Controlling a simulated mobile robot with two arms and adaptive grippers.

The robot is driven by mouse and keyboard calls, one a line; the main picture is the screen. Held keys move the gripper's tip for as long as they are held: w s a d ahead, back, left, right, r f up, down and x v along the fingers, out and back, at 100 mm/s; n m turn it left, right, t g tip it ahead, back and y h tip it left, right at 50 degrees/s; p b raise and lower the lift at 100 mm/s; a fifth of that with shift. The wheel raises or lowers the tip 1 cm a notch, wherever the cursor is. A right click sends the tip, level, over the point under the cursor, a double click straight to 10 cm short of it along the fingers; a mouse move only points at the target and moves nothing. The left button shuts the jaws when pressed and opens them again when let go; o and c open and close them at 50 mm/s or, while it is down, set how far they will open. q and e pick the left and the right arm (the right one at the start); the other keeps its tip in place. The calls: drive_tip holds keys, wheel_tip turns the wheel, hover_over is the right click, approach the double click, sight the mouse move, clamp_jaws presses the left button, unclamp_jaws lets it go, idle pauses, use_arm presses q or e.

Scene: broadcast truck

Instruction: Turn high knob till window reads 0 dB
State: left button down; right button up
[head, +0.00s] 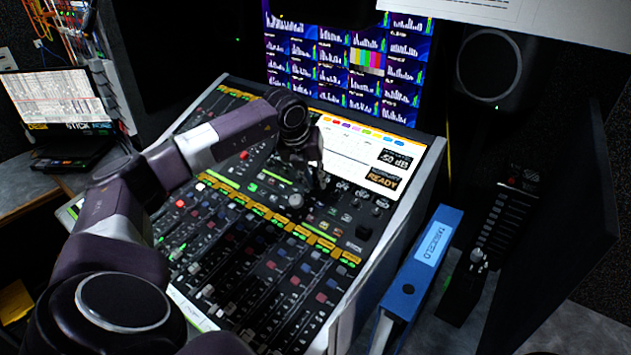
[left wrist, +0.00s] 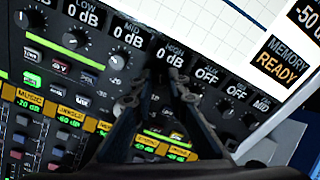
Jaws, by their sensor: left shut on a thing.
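The mixing console (head: 270,215) fills the middle of the head view. In the left wrist view, a row of small windows tops its knobs. The low window (left wrist: 85,14) and mid window (left wrist: 133,36) read 0 dB. The high window (left wrist: 170,57) also appears to read 0 dB. My left gripper (left wrist: 160,80) is just below the high window, shut on the high knob, which its fingers mostly hide. In the head view, my left gripper (head: 316,182) reaches down to the console's upper right part. My right gripper is in neither view.
Neighbouring knobs (left wrist: 76,38) sit close to the fingers. A memory display (head: 384,178) reads READY, with -50 dB above it. A blue binder (head: 425,260) and a lever unit (head: 478,258) stand right of the console. Monitors (head: 345,60) rise behind.

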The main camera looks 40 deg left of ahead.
use_arm(q)
drive_tip(key=shift+r, duration=0.1)
drive_tip(key=c, duration=1.9)
unclamp_jaws()
drive_tip(key=v, duration=1.2)
drive_tip(key=shift+s, duration=0.15)
